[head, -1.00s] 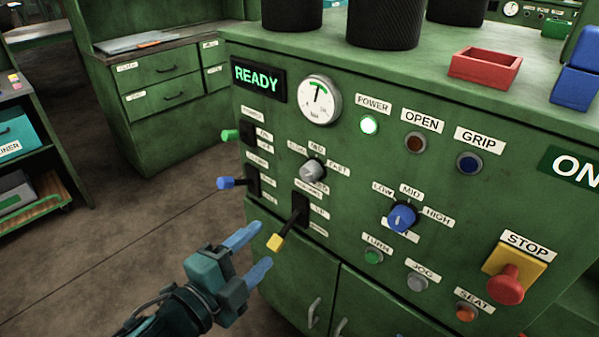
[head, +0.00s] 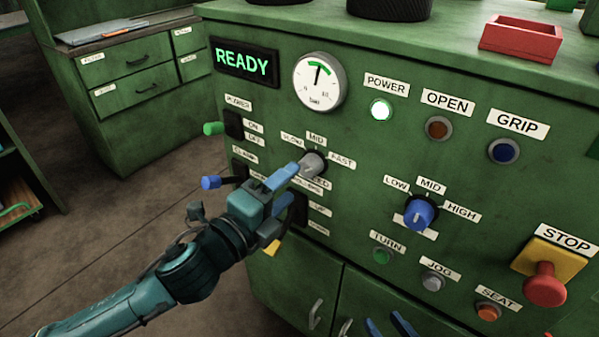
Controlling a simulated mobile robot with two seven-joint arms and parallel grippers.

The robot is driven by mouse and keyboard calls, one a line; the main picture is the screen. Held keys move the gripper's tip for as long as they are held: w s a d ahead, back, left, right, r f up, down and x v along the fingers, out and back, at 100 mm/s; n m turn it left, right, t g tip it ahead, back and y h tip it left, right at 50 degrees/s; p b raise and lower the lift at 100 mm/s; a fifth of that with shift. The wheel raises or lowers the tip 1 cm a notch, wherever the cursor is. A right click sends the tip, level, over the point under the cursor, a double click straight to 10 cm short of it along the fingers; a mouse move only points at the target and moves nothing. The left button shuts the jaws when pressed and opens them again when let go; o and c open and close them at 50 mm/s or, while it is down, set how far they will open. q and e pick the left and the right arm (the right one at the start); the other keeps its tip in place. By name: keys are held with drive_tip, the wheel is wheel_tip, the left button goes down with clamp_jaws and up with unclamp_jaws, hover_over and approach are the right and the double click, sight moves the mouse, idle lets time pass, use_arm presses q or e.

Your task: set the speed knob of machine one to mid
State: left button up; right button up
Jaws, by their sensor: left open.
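The grey speed knob (head: 313,163) sits on the green machine's front panel, under the SLOW, MID and FAST labels. The label below it is partly covered by my gripper, with only its last letters showing. I cannot tell which label the knob points at. My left gripper (head: 290,184) is open, its blue fingers just left of and below the knob. The upper finger overlaps the knob's left edge in the picture; contact is unclear. Two blue fingers of my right gripper (head: 390,325) show apart at the bottom edge.
A blue knob (head: 419,212) with LOW, MID and HIGH labels sits to the right. Green- (head: 212,128), blue- (head: 210,182) and yellow-tipped (head: 272,247) levers stick out around my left gripper. A red STOP button (head: 545,285) is at lower right. The READY sign (head: 244,62) is lit.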

sight(305, 171)
use_arm(q)
drive_tip(key=shift+x, duration=2.35)
drive_tip(key=shift+a, duration=0.1)
drive_tip(key=c, duration=1)
